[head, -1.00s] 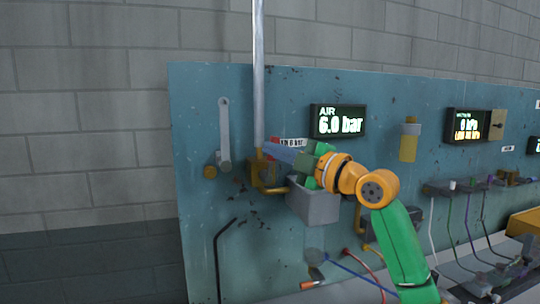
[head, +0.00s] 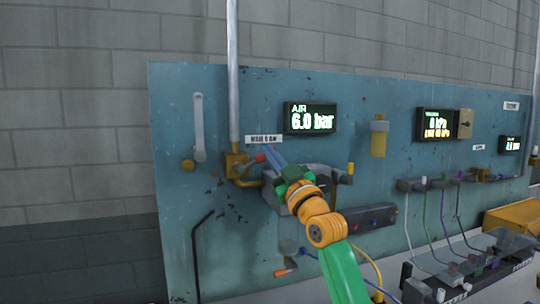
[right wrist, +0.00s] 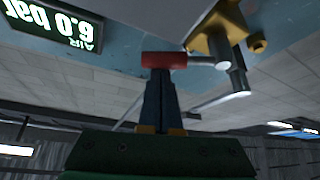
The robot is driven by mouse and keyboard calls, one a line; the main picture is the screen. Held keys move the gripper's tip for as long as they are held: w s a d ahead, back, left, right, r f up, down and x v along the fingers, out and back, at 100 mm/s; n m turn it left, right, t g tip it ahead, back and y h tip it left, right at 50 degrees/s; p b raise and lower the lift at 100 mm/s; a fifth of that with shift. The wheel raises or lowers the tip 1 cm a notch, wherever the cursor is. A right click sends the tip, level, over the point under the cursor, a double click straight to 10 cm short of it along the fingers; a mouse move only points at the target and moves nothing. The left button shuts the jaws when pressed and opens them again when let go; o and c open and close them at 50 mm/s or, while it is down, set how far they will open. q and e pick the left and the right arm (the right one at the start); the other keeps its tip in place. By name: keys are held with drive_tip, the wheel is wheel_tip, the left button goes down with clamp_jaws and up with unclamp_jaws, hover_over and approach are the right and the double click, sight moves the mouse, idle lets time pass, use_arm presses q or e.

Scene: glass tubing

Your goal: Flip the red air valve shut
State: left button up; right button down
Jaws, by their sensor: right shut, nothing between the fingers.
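The red air valve handle (head: 261,158) shows as a small red tip just right of the brass valve body (head: 236,163), below a white label. In the right wrist view the red grip (right wrist: 165,59) sits on a metal lever running to the brass body (right wrist: 212,36). My right gripper (head: 269,151) is shut and empty, its fingertips right at the red handle. In the right wrist view its fingers (right wrist: 161,72) end at the red grip's edge; I cannot tell whether they touch. Part of the lever is hidden in the head view. My left gripper is not in view.
A vertical metal pipe (head: 233,70) rises from the brass body. The air display (head: 310,118) reads 6.0 bar. A grey box (head: 268,189) lies behind my right gripper. A grey lever (head: 199,125) is on the left, and a bench with tubing is at lower right.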

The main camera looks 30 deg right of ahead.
use_arm(q)
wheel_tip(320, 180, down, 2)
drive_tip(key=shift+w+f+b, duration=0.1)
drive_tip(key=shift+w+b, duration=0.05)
drive_tip(key=shift+b, duration=0.65)
use_arm(e)
drive_tip(key=f+m+h, duration=0.1)
drive_tip(key=m+h, duration=0.1)
drive_tip(key=m, duration=0.1)
drive_tip(key=f+m+h, duration=0.1)
drive_tip(key=m, duration=0.1)
drive_tip(key=shift+w+d+f+h, duration=0.15)
drive_tip(key=shift+d+f+h, duration=0.15)
drive_tip(key=shift+d+h, duration=0.1)
drive_tip(key=shift+f, duration=0.1)
use_arm(q)
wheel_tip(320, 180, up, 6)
drive_tip(key=p, duration=0.6)
use_arm(e)
wheel_tip(320, 180, up, 5)
use_arm(q)
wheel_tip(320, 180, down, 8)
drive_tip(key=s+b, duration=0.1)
drive_tip(key=b, duration=0.6)
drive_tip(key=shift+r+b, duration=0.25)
drive_tip(key=shift+b, duration=0.05)
use_arm(e)
drive_tip(key=v, duration=1.1)
drive_tip(key=shift+a+f, duration=0.2)
drive_tip(key=shift+a, duration=0.05)
